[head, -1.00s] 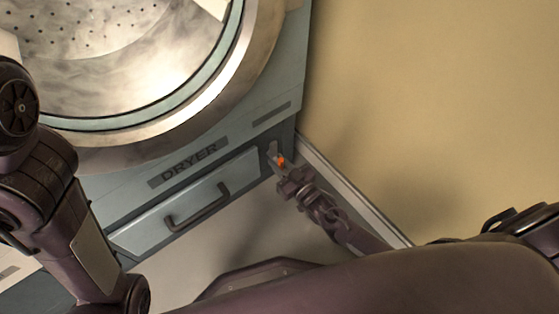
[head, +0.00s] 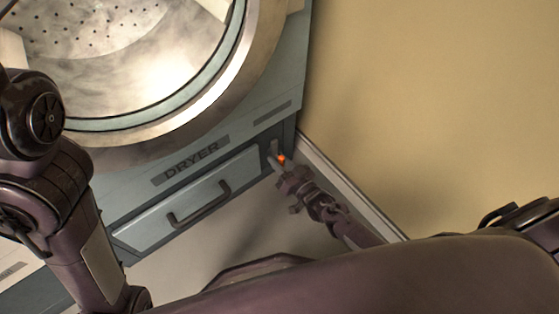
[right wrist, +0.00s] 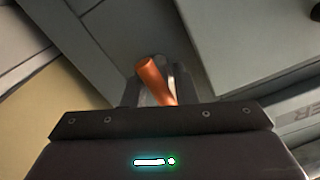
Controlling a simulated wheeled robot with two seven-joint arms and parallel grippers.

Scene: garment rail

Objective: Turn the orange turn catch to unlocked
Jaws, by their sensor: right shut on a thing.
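The orange turn catch (head: 282,159) is small and sits on the dryer's lower front, at the corner to the right of the drawer. In the right wrist view the catch (right wrist: 155,80) shows as an orange bar, tilted, reaching down between the fingers. My right gripper (head: 277,161) is at the catch and shut on it. The fingers (right wrist: 160,95) are partly hidden behind the gripper body in the right wrist view. My left arm comes in at the left of the head view; its gripper is out of view.
The dryer (head: 240,143) has an open round drum above and a drawer with a dark handle (head: 200,205) left of the catch. A tan wall (head: 440,120) with a skirting board (head: 350,185) stands close on the right. Open floor lies below the drawer.

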